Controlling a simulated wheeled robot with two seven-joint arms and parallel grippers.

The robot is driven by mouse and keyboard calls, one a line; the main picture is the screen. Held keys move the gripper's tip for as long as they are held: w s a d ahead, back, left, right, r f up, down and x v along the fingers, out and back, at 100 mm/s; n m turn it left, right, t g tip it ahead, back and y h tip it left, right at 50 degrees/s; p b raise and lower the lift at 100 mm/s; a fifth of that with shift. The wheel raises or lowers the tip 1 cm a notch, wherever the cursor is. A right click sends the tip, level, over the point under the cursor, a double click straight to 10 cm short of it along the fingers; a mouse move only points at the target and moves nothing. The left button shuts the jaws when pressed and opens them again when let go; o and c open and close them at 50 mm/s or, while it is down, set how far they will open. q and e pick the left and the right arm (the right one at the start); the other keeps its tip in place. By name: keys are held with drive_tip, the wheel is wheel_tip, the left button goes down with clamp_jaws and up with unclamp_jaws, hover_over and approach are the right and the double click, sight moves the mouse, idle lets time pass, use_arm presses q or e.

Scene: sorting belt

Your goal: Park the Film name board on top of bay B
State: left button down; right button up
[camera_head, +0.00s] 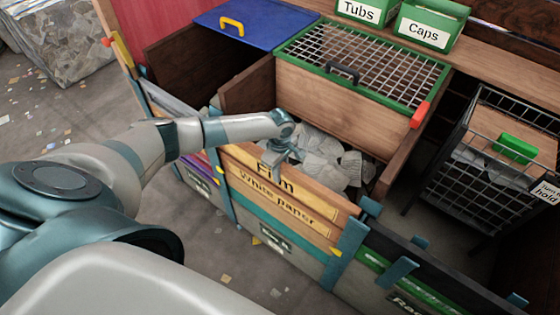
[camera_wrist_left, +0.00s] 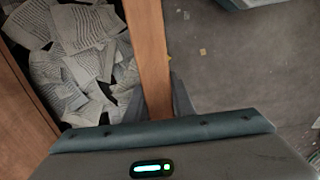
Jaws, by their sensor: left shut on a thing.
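The Film name board (camera_head: 262,166) is a wooden board with dark lettering, along the front top edge of the middle bay. A White paper board (camera_head: 300,204) sits directly below it. My left gripper (camera_head: 283,152) is at the top edge of the Film board and shut on a wooden board there. In the left wrist view the fingers (camera_wrist_left: 160,104) straddle a long wooden board (camera_wrist_left: 149,55), whose lettering does not show. No letter B is readable on any bay. My right gripper is not in view.
White paper scraps (camera_head: 318,150) fill the middle bay. A mesh lid with a green frame (camera_head: 425,104) stands over its back part. A blue lid (camera_head: 262,28) lies at the back left. A black wire basket (camera_head: 480,208) stands right. Open floor (camera_head: 205,255) lies in front.

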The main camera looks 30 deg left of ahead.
use_arm(q)
drive_tip(key=shift+w+f, duration=0.1)
drive_tip(key=shift+f, duration=0.05)
drive_tip(key=shift+f, duration=0.35)
drive_tip(key=c, duration=1.4)
unclamp_jaws()
drive_tip(key=shift+c, duration=0.2)
drive_tip(key=shift+s+f, duration=0.15)
drive_tip(key=shift+s, duration=0.05)
wheel_tip(320, 180, up, 18)
drive_tip(key=b, duration=0.3)
drive_tip(key=shift+f+b, duration=0.15)
drive_tip(key=shift+b, duration=0.2)
drive_tip(key=shift+w, duration=0.1)
